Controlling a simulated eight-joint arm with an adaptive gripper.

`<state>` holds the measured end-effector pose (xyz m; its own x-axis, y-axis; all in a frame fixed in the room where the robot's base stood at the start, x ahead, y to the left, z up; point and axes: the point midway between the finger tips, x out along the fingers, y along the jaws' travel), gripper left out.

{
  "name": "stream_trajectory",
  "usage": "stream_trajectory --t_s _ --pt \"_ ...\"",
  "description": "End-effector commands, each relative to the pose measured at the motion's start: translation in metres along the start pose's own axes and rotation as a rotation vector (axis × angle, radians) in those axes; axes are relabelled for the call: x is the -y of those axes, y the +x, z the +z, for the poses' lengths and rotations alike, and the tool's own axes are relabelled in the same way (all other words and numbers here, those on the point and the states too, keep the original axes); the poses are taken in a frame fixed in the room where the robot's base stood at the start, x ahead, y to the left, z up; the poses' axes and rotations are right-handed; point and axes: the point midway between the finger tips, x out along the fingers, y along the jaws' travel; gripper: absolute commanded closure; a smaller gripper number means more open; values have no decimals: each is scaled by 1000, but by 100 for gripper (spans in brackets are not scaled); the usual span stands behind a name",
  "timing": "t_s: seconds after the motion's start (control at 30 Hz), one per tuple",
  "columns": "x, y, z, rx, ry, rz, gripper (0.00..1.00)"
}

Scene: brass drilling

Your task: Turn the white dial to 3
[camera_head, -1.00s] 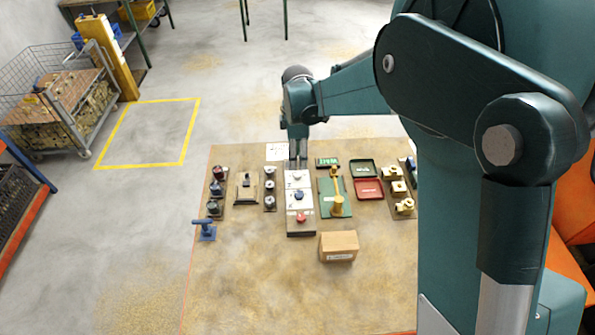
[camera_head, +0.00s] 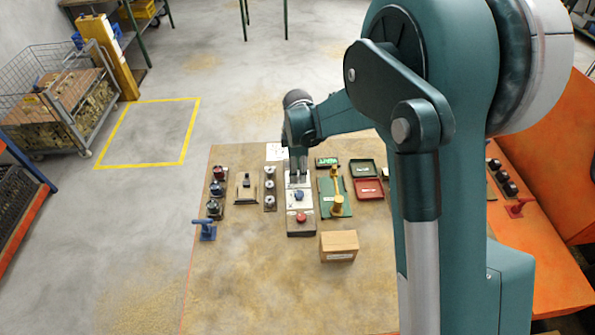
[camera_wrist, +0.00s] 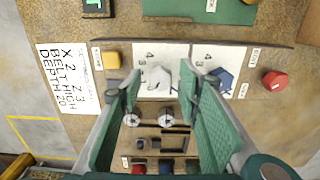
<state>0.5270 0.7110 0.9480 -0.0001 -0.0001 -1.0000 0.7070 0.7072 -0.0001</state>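The white dial (camera_wrist: 158,79) sits on a white plate with printed digits, of which 3 and 4 show beside it; its pointer setting is hard to read. My gripper (camera_wrist: 163,84) is open, with its two green-padded fingers on either side of the white dial in the wrist view. I cannot tell whether they touch it. In the head view my gripper (camera_head: 298,178) points down over the far part of the control panel and hides the white dial. A paper note (camera_wrist: 68,78) reads X 2, Z 3, BELT HIGH, DEPTH 20.
A blue dial (camera_wrist: 222,80) sits close beside the right finger, with a red button (camera_wrist: 275,80) beyond it. A yellow button (camera_wrist: 112,60) is on the other side. A cardboard box (camera_head: 338,246) stands in front of the panel. The near table (camera_head: 250,290) is clear.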

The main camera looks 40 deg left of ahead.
Motion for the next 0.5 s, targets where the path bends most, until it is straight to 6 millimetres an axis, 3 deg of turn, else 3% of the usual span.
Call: stream_trajectory --t_s 0.33,0.5 --pt "0 2 0 0 0 0 67" --pt "0 2 0 0 0 0 90"
